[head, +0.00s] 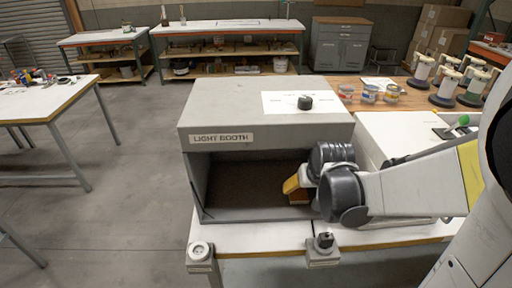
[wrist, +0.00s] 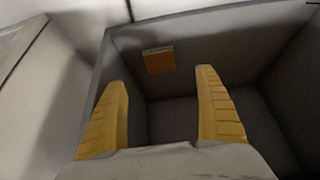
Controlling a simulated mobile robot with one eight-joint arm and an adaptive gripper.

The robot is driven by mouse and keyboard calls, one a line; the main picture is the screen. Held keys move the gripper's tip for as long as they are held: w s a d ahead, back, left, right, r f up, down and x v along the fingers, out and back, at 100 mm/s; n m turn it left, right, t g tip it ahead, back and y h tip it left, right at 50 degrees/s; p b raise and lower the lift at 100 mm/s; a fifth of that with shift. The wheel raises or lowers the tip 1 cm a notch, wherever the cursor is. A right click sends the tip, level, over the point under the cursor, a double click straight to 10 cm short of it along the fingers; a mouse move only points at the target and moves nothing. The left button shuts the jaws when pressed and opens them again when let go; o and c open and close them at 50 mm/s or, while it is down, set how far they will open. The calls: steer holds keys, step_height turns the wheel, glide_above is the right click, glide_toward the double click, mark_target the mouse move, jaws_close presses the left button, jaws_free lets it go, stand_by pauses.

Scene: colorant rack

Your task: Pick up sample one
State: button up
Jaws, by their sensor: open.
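A small flat orange-brown square with a pale strip along its top edge (wrist: 158,62), which looks like a sample, is inside the grey light booth (head: 214,134). I cannot read any label on it, so I cannot tell if it is sample one. My gripper (head: 291,186) reaches into the right side of the booth's opening. In the wrist view my gripper (wrist: 162,76) has its two yellow fingers wide apart, with nothing between them. The square shows beyond the fingertips, between their lines. In the head view an orange-brown patch lies just under the fingers; I cannot tell whether it is the sample or a finger.
The booth's side walls and top close in around my gripper. A white sheet and a black knob (head: 304,102) are on its top. Two small fixtures, one with a white dial (head: 200,250) and one with a black knob (head: 325,240), sit at the table's front edge. Small jars (head: 369,93) stand behind.

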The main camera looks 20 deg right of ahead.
mark_target(299, 195)
steer(key=b+x, duration=0.4)
steer(key=x, duration=0.7)
steer(key=shift+w+f+b, duration=0.2)
steer(key=shift+w+b, duration=0.05)
steer(key=shift+b, duration=0.1)
steer(key=c, duration=1.2)
